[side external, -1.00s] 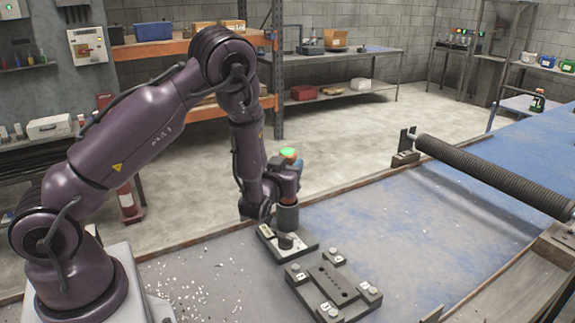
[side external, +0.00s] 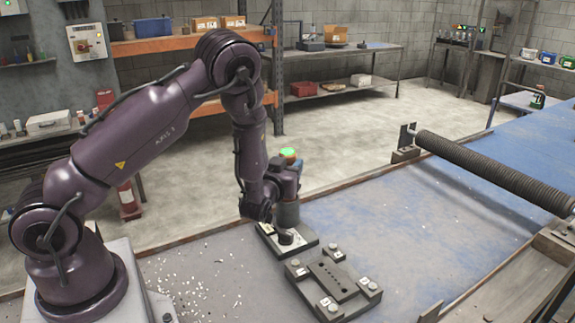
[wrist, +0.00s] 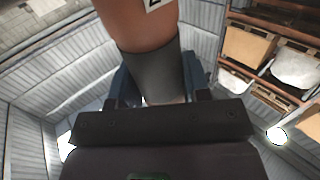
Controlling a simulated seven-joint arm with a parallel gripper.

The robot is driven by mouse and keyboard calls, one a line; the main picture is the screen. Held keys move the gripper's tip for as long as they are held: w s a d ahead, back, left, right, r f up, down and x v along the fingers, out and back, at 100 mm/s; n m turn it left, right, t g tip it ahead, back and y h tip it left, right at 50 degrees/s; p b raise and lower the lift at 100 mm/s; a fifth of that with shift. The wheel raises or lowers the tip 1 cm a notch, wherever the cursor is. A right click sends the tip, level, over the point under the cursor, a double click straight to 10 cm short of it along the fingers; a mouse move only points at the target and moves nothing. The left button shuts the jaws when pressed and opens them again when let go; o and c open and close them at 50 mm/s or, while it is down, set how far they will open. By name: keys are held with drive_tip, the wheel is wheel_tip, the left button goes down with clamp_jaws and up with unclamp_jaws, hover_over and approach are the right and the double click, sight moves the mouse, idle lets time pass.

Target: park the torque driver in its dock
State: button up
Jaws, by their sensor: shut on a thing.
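My gripper (side external: 285,182) hangs upright above the near edge of the bench. It is shut on the torque driver (side external: 288,213), whose grey cylindrical body points down; a green light shows at the top of the assembly. In the wrist view the driver (wrist: 153,75) appears as a grey collar and an orange-brown barrel with a partly cut-off label, between blue fingers. Directly below it is a dark flat base plate (side external: 305,246) with a pale top, apparently the dock. The driver's lower end is very close to this plate; I cannot tell whether they touch.
A dark fixture block (side external: 335,288) with holes and labelled corner pads lies just in front and right. A long ribbed roller (side external: 490,172) spans the right side of the bench. Pale scraps (side external: 195,290) litter the bench left of the plate. Blue bench surface between is clear.

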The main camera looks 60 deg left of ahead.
drive_tip(key=shift+f, duration=0.45)
idle(0.4)
drive_tip(key=o, duration=1.1)
drive_tip(key=shift+f, duration=0.1)
